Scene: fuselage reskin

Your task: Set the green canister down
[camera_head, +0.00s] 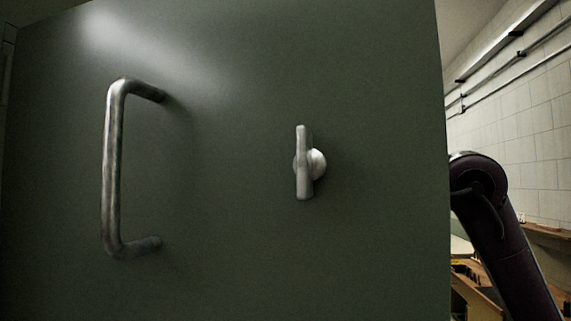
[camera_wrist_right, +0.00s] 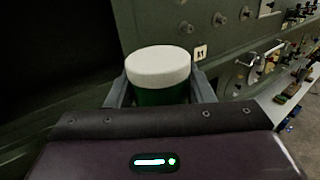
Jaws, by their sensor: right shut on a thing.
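The green canister (camera_wrist_right: 160,95) with a white lid (camera_wrist_right: 158,66) is in the right wrist view, between the two grey fingers of my right gripper (camera_wrist_right: 160,92). My right gripper is shut on it. The canister's lower part is hidden behind the gripper body. The head view does not show the canister or either gripper; a large dark green panel fills most of that view. My left gripper is in neither view.
The green panel (camera_head: 220,230) stands very close, with a metal handle (camera_head: 114,170) and a latch knob (camera_head: 304,163). A white tiled wall (camera_head: 535,120) is at right. The right wrist view shows a green riveted structure (camera_wrist_right: 175,22) behind the canister and a cluttered bench (camera_wrist_right: 285,90) at right.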

